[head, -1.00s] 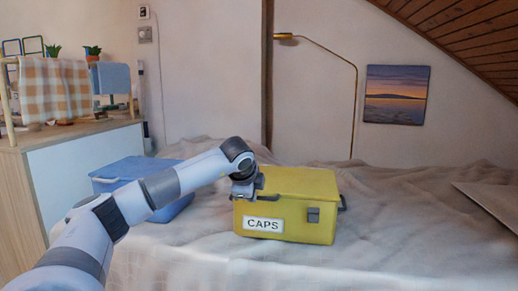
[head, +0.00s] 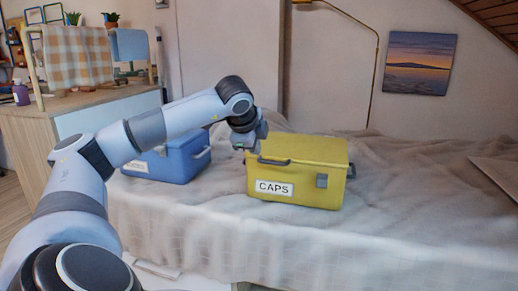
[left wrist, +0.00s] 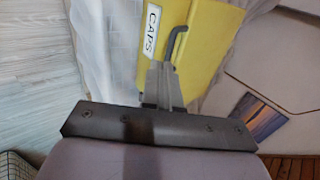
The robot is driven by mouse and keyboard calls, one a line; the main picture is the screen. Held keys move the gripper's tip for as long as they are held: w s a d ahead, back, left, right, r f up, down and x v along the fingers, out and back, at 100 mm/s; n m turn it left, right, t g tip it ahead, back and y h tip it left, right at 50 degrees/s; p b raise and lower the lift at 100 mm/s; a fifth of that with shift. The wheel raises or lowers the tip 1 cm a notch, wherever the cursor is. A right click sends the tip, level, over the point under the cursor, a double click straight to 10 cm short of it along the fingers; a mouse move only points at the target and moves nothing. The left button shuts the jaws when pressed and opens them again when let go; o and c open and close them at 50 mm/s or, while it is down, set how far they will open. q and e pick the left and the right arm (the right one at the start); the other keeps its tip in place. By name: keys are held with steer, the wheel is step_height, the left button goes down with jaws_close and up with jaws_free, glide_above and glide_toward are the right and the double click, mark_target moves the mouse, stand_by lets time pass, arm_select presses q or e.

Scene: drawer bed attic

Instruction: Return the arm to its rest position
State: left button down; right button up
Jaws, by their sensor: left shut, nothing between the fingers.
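My left arm comes in from the left in the head view. Its left gripper (head: 251,146) points down beside the upper left end of a yellow box (head: 325,182). In the left wrist view the fingers (left wrist: 163,84) are shut and hold nothing. The yellow box (left wrist: 208,45) lies beyond the fingertips there, with its grey handle (left wrist: 178,42) close to them. I cannot tell whether they touch. The yellow box has a CAPS label and a closed lid. My right gripper is not in view.
The box stands on a rumpled bed (head: 415,215). A blue box (head: 185,158) sits to its left, partly behind my arm. A wooden cabinet (head: 30,145) with a rack and plants is at the left. A floor lamp (head: 375,75) stands behind the bed.

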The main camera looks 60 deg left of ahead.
arm_select(q)
steer(key=shift+s+d+r, duration=0.3)
steer(key=shift+s+d, duration=0.15)
steer(key=shift+s, duration=0.05)
steer(key=shift+s+d+r, duration=0.25)
steer(key=shift+s+d, duration=0.15)
steer(key=shift+s, duration=0.1)
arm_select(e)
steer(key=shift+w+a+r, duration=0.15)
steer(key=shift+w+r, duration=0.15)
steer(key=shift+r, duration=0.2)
